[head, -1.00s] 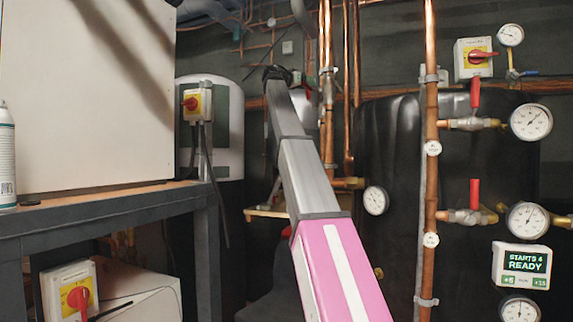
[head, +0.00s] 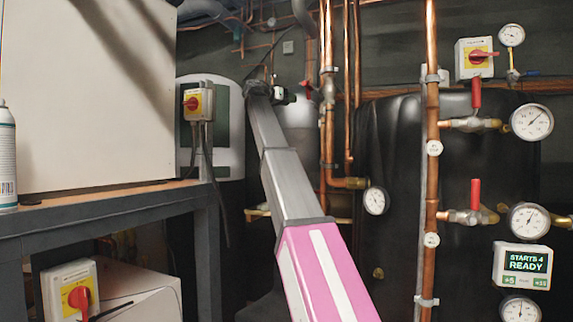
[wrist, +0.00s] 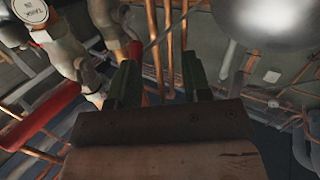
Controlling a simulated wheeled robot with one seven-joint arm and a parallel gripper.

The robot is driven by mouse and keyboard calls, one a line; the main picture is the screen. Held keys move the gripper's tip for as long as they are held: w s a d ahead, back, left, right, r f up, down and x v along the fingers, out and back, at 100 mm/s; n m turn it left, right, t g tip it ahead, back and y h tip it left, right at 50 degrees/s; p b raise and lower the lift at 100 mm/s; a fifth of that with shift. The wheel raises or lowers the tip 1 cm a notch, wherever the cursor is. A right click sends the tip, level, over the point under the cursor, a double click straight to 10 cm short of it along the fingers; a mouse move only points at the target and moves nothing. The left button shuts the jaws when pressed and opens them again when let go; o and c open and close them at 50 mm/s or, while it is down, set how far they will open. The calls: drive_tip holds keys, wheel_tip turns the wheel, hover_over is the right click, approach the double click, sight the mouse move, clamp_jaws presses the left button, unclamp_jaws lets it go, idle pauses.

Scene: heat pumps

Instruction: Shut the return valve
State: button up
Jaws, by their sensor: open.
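Two valves with upright red levers sit on the right of the head view, an upper one (head: 476,96) and a lower one (head: 476,196). Both levers point up, crosswise to their short horizontal brass stubs. Round tags by them are too small to read, so I cannot tell which is the return valve. My gripper (head: 284,96) is far off at the back, at the end of my arm, left of the copper pipes. In the wrist view its two dark green fingers (wrist: 158,80) are apart with nothing between them. A red lever (wrist: 40,116) and valve bodies show to their left.
Vertical copper pipes (head: 328,120) stand just right of my gripper. A round tag (wrist: 28,8) reads "TANK". Gauges (head: 531,122) and a display box (head: 522,266) are at right. A dark bench (head: 100,215) fills the left, with a yellow-red switch (head: 198,104) behind.

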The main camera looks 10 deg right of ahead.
drive_tip(key=w+f+n+y, duration=0.3)
drive_tip(key=f+n, duration=0.1)
drive_tip(key=f, duration=2.2)
drive_tip(key=shift+w+f+y, duration=0.2)
drive_tip(key=shift+f+y, duration=0.1)
drive_tip(key=shift+y, duration=0.1)
